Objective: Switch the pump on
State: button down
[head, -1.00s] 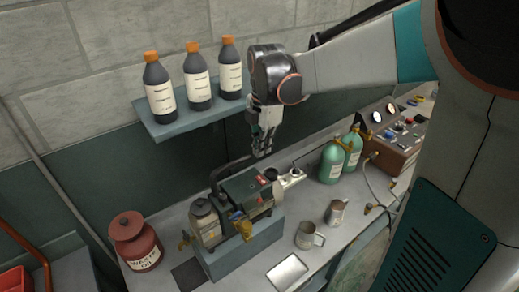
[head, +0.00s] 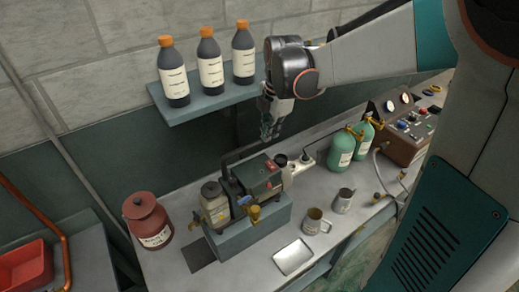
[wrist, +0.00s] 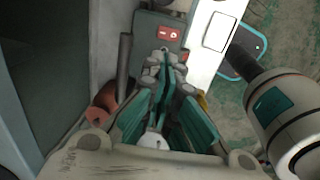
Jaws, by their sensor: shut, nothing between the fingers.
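The pump (head: 262,178) is a dark grey-green unit with brass fittings, standing on a grey-green block (head: 250,232) on the bench. A small red switch (head: 269,185) shows on its housing. In the wrist view the red switch (wrist: 168,33) with white marks sits beyond my fingertips. My gripper (head: 268,137) is shut and empty, pointing down above and behind the pump, apart from it in the head view. In the wrist view my gripper (wrist: 163,62) has its fingers together below the switch and hides much of the pump body.
A shelf (head: 190,110) with dark bottles (head: 211,72) is behind my gripper. A red waste oil can (head: 147,222) stands left of the pump. Mugs (head: 315,222), a tray (head: 292,257), green cylinders (head: 341,150) and a control box (head: 405,142) are to the right.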

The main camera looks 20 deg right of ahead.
aim_at(271, 166)
jog(key=f, duration=0.4)
jog(key=w+f, duration=0.1)
jog(key=f, duration=0.3)
jog(key=w+f, duration=0.1)
jog(key=f, duration=0.3)
jog(key=shift+a+f, duration=0.2)
jog(key=shift+f, duration=0.2)
jog(key=shift+s, duration=0.1)
